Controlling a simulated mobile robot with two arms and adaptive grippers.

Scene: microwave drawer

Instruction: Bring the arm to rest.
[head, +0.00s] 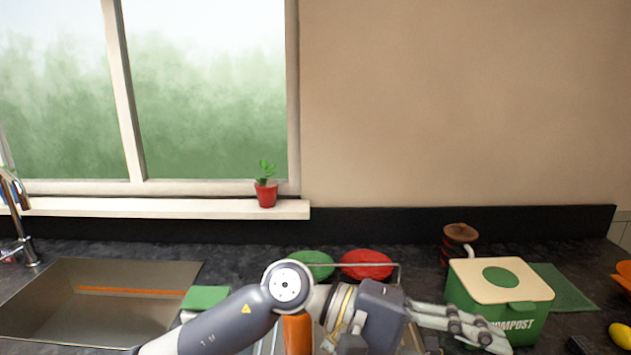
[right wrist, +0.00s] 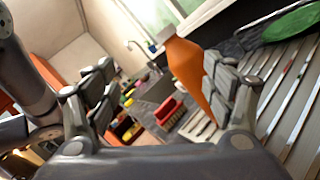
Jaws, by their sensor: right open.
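My right arm crosses the bottom of the head view, and its gripper (head: 488,330) extends to the right, in front of the green compost bin (head: 500,285). In the right wrist view the right gripper (right wrist: 158,66) has its fingers wide apart, with nothing held between them. An orange bottle (right wrist: 185,70) shows beyond the fingers, partly covered by the right-hand finger. An orange piece (head: 297,335) shows beside my arm in the head view, mostly hidden. My left gripper is not in view.
A dish rack (head: 398,268) with green (head: 312,260) and red (head: 366,262) plates stands behind my arm. The sink (head: 90,300) is at left. A potted plant (head: 266,188) sits on the windowsill. A yellow item (head: 620,335) lies at far right.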

